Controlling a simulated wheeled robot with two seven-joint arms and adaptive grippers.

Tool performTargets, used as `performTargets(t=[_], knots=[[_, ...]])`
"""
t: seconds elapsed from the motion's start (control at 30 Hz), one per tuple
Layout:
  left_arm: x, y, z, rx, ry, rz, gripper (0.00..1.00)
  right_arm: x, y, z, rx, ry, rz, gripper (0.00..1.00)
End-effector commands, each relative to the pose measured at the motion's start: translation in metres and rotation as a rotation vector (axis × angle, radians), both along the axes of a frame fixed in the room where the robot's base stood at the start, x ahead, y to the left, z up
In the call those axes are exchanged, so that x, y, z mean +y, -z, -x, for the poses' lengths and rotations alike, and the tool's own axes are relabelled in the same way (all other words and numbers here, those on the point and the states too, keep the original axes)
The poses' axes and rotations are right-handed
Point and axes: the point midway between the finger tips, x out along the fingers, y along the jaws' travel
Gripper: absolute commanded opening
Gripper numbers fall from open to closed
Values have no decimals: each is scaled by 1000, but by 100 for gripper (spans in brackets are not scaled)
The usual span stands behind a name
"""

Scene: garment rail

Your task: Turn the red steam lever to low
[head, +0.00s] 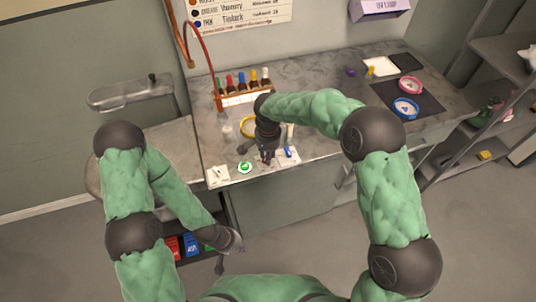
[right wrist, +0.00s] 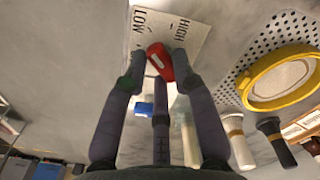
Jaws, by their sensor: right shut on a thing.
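The red steam lever (right wrist: 157,60) shows in the right wrist view on a white plate (right wrist: 186,14) marked LOW at the left and HIGH at the right. Its upper end leans slightly left, toward the LOW side. My right gripper (right wrist: 158,74) is shut on the lever, with fingertips at either side of it. In the head view my right gripper (head: 266,158) is at the counter's front edge and hides the lever. My left gripper (head: 221,262) hangs low in front of the counter, away from the lever; its fingers are too small to judge.
A green round control (head: 245,167) and a white switch plate (head: 218,175) lie left of the right gripper. A blue piece (head: 288,152) is close on its right. A yellow ring (head: 248,126) and a bottle rack (head: 243,98) stand behind. The counter's right-middle (head: 335,85) is clear.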

Motion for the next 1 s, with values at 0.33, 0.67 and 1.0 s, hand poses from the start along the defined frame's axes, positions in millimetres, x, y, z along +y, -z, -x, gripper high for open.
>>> performTargets(t=[0.33, 0.67, 1.0], knots=[[0, 0, 0, 0, 0, 0, 0, 0, 0, 0, -1, 16, 0, 0], [0, 0, 0, 0, 0, 0, 0, 0, 0, 0, -1, 15, 0, 52], [0, 0, 0, 0, 0, 0, 0, 0, -7, -1, -2, 14, 0, 52]])
